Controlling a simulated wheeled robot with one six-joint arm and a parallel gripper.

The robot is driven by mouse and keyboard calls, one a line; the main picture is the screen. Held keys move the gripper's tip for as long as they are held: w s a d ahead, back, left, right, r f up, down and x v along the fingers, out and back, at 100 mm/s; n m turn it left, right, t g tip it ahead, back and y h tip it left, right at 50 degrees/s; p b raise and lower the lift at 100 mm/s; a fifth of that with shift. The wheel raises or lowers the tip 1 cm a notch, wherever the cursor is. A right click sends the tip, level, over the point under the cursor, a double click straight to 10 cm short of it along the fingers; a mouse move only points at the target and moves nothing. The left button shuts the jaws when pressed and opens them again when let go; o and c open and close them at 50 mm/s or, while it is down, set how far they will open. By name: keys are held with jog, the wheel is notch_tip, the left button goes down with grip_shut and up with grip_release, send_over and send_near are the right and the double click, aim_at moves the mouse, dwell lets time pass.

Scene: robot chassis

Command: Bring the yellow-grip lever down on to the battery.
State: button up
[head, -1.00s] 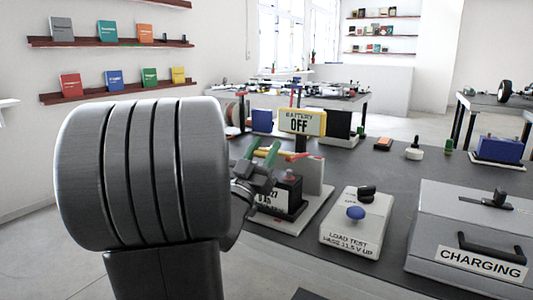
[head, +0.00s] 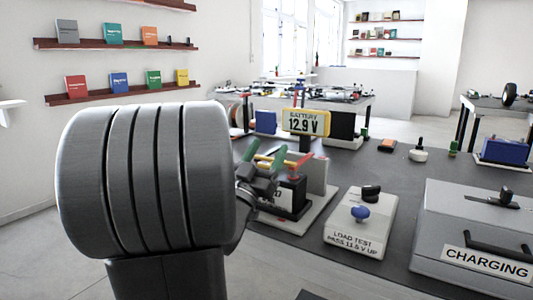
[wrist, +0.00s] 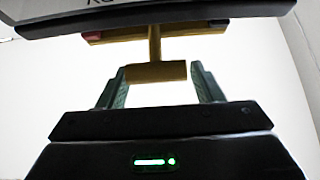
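The yellow grip of the lever (head: 264,158) shows between my gripper's green fingers in the head view. The lever's crossbar there has a red end and a black end, beneath a dark-edged panel. In the head view a red lever end (head: 300,161) is over the black battery (head: 290,193). Whether it touches the terminal is hidden. The yellow battery meter (head: 305,123) reads 12.9 V.
A load test box (head: 360,222) with a blue knob stands right of the battery stand. A grey charging case (head: 470,230) with a black handle is farther right. Small items (head: 418,154) stand at the back of the table. My arm hides much of the left side.

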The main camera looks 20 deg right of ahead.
jog(key=s+a+p, duration=0.2)
jog(key=s+a, duration=0.6)
jog(key=a, duration=0.1)
jog(key=shift+s+a+f, duration=0.35)
jog(key=shift+f, duration=0.05)
jog(key=shift+w+d, duration=0.1)
jog(key=w+d+b, duration=0.1)
jog(key=w+d, duration=0.3)
jog(key=w+d+b, duration=0.1)
jog(key=w+d, duration=0.3)
jog(key=d, duration=0.1)
jog(key=shift+w+d+r, duration=0.3)
jog(key=shift+d+r, duration=0.05)
jog(key=shift+r, duration=0.05)
dwell(0.3)
jog(key=shift+s+a, duration=0.1)
